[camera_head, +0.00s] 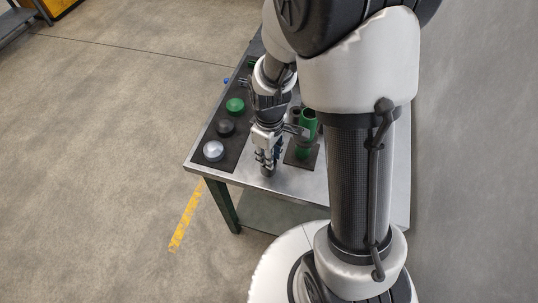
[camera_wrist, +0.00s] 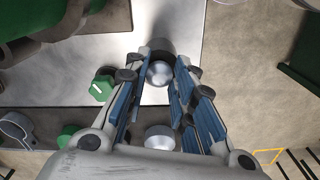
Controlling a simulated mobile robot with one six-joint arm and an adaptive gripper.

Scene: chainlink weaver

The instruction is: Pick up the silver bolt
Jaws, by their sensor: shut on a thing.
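My gripper (camera_head: 266,160) is low over the near end of the metal table in the head view. In the wrist view my gripper (camera_wrist: 162,62) has its blue-padded fingers on either side of a silver bolt (camera_wrist: 160,74) with a shiny round head, and is shut on it. A dark cylindrical part shows just beyond the head. In the head view the bolt is mostly hidden by the fingers; a dark grey end (camera_head: 268,173) shows below them, and whether it touches the table is unclear.
A second silver round piece (camera_head: 213,150) sits on the dark strip (camera_head: 233,140), with a black piece (camera_head: 225,127) and a green piece (camera_head: 235,105) behind it. Green cylinders (camera_head: 308,120) stand on a dark plate (camera_head: 303,160) right of my gripper. The table's front edge (camera_head: 230,181) is close.

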